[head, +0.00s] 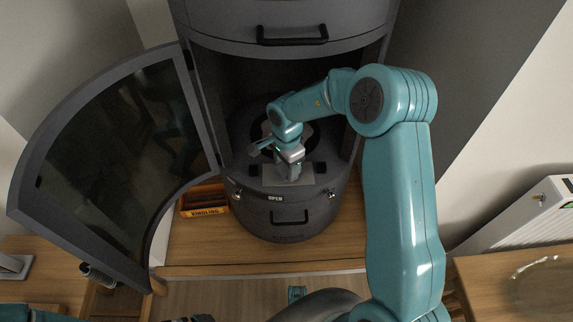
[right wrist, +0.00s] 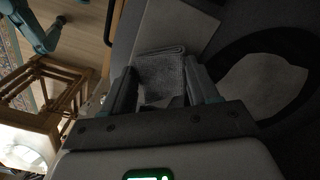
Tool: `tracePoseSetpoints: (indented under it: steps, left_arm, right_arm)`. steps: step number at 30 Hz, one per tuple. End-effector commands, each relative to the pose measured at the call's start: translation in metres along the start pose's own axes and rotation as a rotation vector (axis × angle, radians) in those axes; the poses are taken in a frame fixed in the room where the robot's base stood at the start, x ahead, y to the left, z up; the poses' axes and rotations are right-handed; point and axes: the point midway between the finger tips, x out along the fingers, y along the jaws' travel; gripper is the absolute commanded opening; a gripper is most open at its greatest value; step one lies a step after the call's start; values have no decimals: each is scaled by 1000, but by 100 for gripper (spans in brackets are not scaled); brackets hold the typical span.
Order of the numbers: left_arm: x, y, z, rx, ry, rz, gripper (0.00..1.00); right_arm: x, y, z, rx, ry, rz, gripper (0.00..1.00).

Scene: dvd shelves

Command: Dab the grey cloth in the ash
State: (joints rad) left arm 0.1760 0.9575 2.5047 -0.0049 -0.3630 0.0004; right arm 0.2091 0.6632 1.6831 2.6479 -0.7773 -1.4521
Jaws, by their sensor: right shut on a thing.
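My right gripper (head: 292,172) is inside the open stove (head: 288,222), just behind its front edge. It is shut on the grey cloth (right wrist: 162,72), a small folded piece between the two fingers in the right wrist view. The cloth is largely hidden by the gripper in the head view. A pale grey patch that looks like the ash (right wrist: 262,85) lies inside a dark ring, to the right of the cloth. The cloth is apart from this patch in the picture; its height above the surface is unclear. A dark piece at the bottom edge may be my left gripper (head: 195,318).
The curved glass door (head: 115,165) stands open on the left. A drawer with a black handle (head: 292,34) is above the stove opening. A kindling box (head: 204,204) sits beside the stove base. A pale plate (head: 272,177) lies at the opening's front. A white radiator (head: 520,222) is at right.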

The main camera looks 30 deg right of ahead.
Motion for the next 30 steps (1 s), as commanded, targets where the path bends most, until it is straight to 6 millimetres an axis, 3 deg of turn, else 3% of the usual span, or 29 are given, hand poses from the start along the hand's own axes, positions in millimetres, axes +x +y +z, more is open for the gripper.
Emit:
tracePoseSetpoints:
  steps: [30]
  left_arm:
    - [-1,0,0,0,0,0,100]
  right_arm:
    - [10,0,0,1,0,1,35]
